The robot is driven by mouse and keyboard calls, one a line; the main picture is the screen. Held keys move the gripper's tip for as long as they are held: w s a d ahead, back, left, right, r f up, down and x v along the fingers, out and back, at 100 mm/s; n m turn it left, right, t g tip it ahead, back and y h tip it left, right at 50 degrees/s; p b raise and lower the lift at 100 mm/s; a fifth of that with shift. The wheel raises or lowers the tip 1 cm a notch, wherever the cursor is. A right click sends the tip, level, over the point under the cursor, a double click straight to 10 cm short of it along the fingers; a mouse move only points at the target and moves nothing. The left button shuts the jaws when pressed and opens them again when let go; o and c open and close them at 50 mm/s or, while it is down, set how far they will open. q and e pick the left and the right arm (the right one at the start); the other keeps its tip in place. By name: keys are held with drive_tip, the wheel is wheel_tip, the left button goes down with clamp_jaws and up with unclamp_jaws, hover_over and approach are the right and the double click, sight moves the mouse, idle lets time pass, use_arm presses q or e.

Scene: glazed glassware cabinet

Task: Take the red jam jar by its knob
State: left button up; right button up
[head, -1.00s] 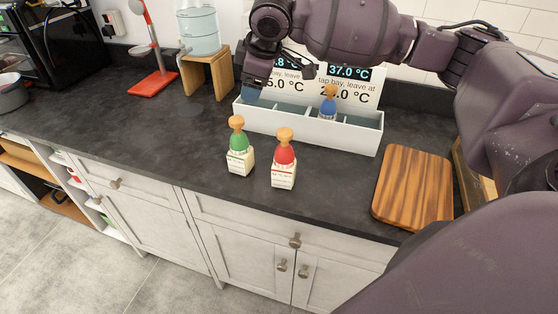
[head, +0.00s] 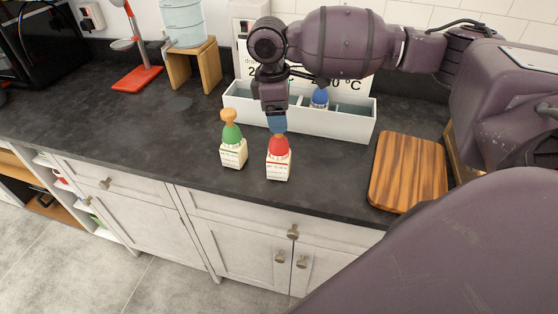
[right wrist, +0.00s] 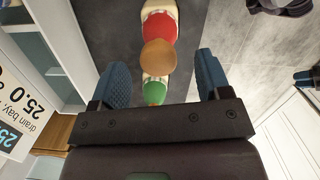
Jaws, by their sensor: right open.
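The red jam jar (head: 279,160), with a red top and a white labelled body, stands upright on the dark counter. In the head view its knob is hidden behind my right gripper (head: 276,122), which points down just above it. In the right wrist view the round wooden knob (right wrist: 159,56) shows between the two blue fingers of my right gripper (right wrist: 162,72). They are open, with a gap on both sides of the knob. The red top (right wrist: 159,28) lies beyond it.
A green jar with a wooden knob (head: 232,145) stands close to the left of the red jar. A white divided tray (head: 345,127) behind holds a blue-topped jar (head: 319,99). A wooden board (head: 407,172) lies at the right. The counter in front is clear.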

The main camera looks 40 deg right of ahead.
hover_over(279, 150)
drive_tip(key=shift+w+d+f, duration=0.15)
drive_tip(key=shift+f, duration=1.2)
drive_tip(key=shift+w+d+f, duration=0.1)
drive_tip(key=shift+d+f, duration=0.05)
drive_tip(key=shift+f, duration=1.15)
drive_tip(key=shift+r, duration=0.1)
clamp_jaws()
